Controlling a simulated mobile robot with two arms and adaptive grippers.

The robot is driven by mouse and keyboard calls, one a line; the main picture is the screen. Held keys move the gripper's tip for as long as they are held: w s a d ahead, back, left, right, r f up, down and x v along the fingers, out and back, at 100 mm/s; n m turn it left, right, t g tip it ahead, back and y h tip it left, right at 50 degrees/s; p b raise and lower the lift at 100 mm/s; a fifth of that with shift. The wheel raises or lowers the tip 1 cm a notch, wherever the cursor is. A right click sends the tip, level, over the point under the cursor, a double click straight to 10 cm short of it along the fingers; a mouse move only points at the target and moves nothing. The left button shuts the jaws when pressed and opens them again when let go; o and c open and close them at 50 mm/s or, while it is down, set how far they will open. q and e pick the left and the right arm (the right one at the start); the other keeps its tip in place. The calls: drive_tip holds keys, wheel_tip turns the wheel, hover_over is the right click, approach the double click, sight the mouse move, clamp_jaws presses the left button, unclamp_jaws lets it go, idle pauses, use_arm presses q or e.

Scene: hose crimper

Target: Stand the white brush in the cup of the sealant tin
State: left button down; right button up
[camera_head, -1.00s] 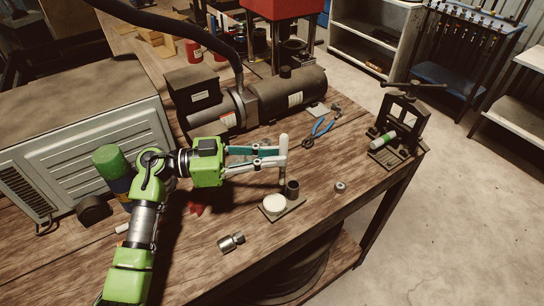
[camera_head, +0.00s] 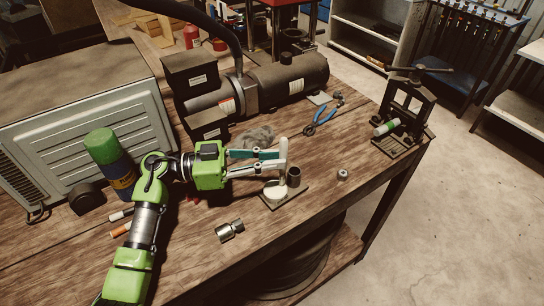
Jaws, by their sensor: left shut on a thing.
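My left gripper (camera_head: 279,162) is shut on the white brush (camera_head: 283,149) and holds it upright. The sealant tin (camera_head: 275,199) is a white round top on a small dark plate, just below the gripper. The dark open cup (camera_head: 294,178) stands on the same plate, right of the brush. The brush's lower end is in front of the white tin, left of the cup in this view. I cannot tell whether it touches anything. My right gripper is not in view.
Blue pliers (camera_head: 320,121) lie behind the gripper. A metal fitting (camera_head: 230,231) and a small nut (camera_head: 342,174) lie on the wooden bench (camera_head: 290,225). A black press (camera_head: 404,115) stands at the right. A green-capped can (camera_head: 110,160) is left of my arm.

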use_arm(q)
drive_tip(key=shift+s+f, duration=0.15)
drive_tip(key=shift+f, duration=0.6)
drive_tip(key=c, duration=2)
unclamp_jaws()
drive_tip(key=shift+o, duration=0.2)
drive_tip(key=shift+w, duration=0.25)
drive_tip(key=shift+r, duration=0.1)
drive_tip(key=shift+r, duration=0.2)
wheel_tip(320, 180, up, 10)
drive_tip(key=shift+f, duration=0.25)
drive_tip(key=shift+r, duration=0.1)
